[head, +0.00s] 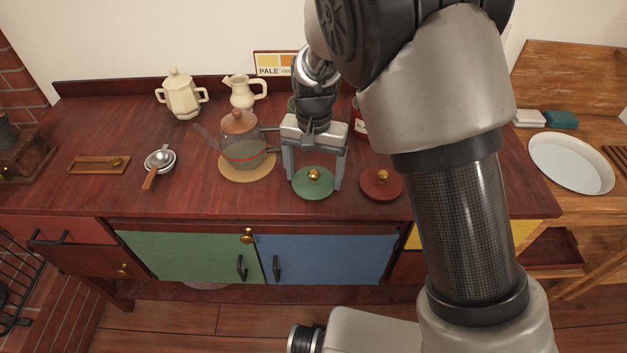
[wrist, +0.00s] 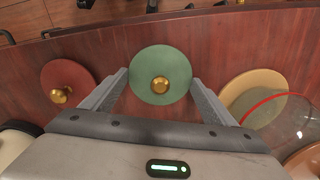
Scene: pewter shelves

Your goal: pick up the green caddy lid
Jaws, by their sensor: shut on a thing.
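The green caddy lid (head: 314,190) is a round green disc with a brass knob, near the counter's front edge. In the wrist view the lid (wrist: 160,62) lies between my fingertips. My gripper (head: 314,183) points down and is shut on the lid, one finger at each side of its rim; it also shows in the wrist view (wrist: 160,79). I cannot tell whether the lid is clear of the counter. A green thing (head: 292,104) and a red canister (head: 359,125) behind my gripper are mostly hidden.
A red lid (head: 381,186) with a brass knob lies just right of my gripper. A glass teapot (head: 243,150) on a round tan mat (head: 248,177) stands close on the left.

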